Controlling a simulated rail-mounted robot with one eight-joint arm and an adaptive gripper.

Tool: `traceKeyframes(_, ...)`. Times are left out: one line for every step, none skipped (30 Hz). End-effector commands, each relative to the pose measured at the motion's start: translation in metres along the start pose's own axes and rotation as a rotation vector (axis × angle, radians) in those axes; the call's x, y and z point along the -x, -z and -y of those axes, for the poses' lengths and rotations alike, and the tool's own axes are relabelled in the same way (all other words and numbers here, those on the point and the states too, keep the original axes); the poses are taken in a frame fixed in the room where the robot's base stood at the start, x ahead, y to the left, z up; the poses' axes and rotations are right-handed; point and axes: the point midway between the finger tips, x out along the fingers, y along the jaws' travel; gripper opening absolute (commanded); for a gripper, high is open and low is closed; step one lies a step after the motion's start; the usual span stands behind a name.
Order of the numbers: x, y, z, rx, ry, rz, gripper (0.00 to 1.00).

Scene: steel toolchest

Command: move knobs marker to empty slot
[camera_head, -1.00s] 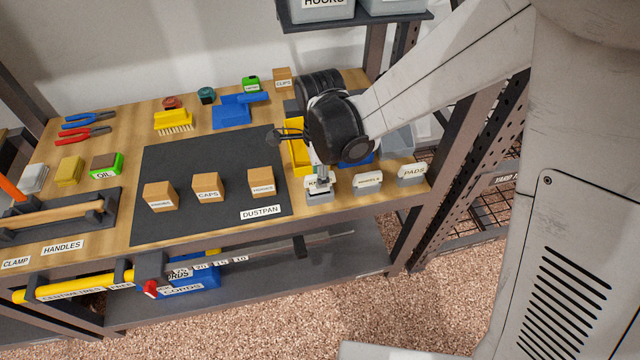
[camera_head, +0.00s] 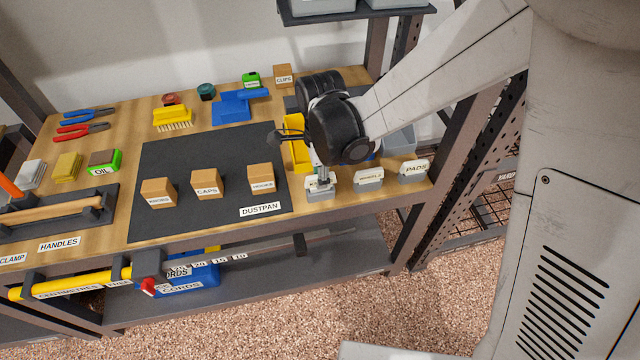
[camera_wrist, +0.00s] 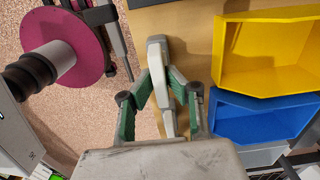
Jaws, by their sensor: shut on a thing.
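The knobs marker (camera_head: 313,184) is a small pale label plate on a grey base at the front right of the bench; its lettering is mostly covered now. My gripper (camera_head: 322,174) points down onto it. In the wrist view, the green-padded fingers of my gripper (camera_wrist: 160,90) close on the narrow grey-white marker (camera_wrist: 157,52) from both sides. I cannot tell whether its base touches the bench. Two similar markers stand to its right: one with small lettering (camera_head: 369,177) and one reading PADS (camera_head: 414,168). I cannot make out an empty slot.
A black mat (camera_head: 215,160) with several cardboard boxes, one reading CAPS (camera_head: 206,184), lies left of my gripper. A yellow bin (camera_wrist: 265,60) and blue bin (camera_wrist: 262,118) stand close behind the marker. The bench front edge is very near.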

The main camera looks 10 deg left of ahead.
Motion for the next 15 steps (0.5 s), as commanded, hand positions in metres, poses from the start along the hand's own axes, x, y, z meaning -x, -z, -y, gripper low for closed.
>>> traceKeyframes(-0.0015,0.0,0.0,0.0,0.0,0.0,0.0)
traceKeyframes(-0.0021,0.0,0.0,0.0,0.0,0.0,0.0)
traceKeyframes(-0.0028,0.0,0.0,0.0,0.0,0.0,0.0)
traceKeyframes(-0.0033,0.0,0.0,0.0,0.0,0.0,0.0)
traceKeyframes(-0.0038,0.0,0.0,0.0,0.0,0.0,0.0)
traceKeyframes(-0.0044,0.0,0.0,0.0,0.0,0.0,0.0)
traceKeyframes(-0.005,0.0,0.0,0.0,0.0,0.0,0.0)
traceKeyframes(-0.0055,0.0,0.0,0.0,0.0,0.0,0.0)
traceKeyframes(-0.0062,0.0,0.0,0.0,0.0,0.0,0.0)
traceKeyframes(-0.0067,0.0,0.0,0.0,0.0,0.0,0.0)
traceKeyframes(-0.0072,0.0,0.0,0.0,0.0,0.0,0.0)
traceKeyframes(-0.0079,0.0,0.0,0.0,0.0,0.0,0.0)
traceKeyframes(-0.0084,0.0,0.0,0.0,0.0,0.0,0.0)
traceKeyframes(-0.0089,0.0,0.0,0.0,0.0,0.0,0.0)
traceKeyframes(-0.0096,0.0,0.0,0.0,0.0,0.0,0.0)
